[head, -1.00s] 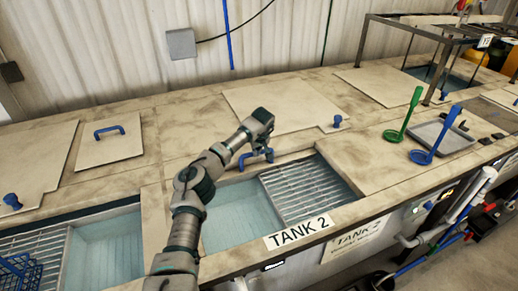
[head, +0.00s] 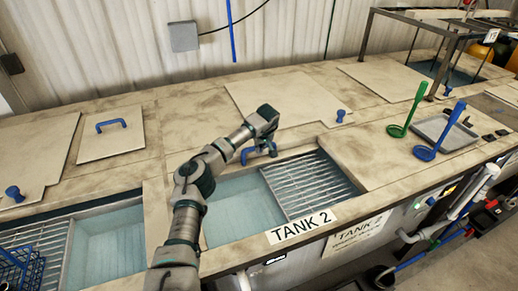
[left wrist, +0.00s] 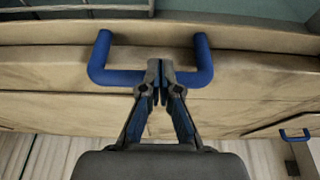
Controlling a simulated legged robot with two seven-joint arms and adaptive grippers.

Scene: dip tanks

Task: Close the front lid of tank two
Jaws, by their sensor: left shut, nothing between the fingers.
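Tank two's front opening is uncovered in the head view, showing water (head: 238,212) and a metal grating (head: 308,184). The TANK 2 label (head: 301,226) is on its front edge. A blue handle (head: 271,150) is at the opening's back edge; it shows large in the left wrist view (left wrist: 108,72). I cannot tell the exact angle of the lid panel that bears it. My left gripper (head: 262,153) is at this handle. In the left wrist view its shut, empty fingers (left wrist: 160,68) overlap the middle of the bar; contact is unclear. My right gripper is out of view.
A lid with a blue handle (head: 111,124) lies flat at left. A large panel (head: 285,98) lies behind tank two. A blue basket (head: 17,266) is at lower left.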

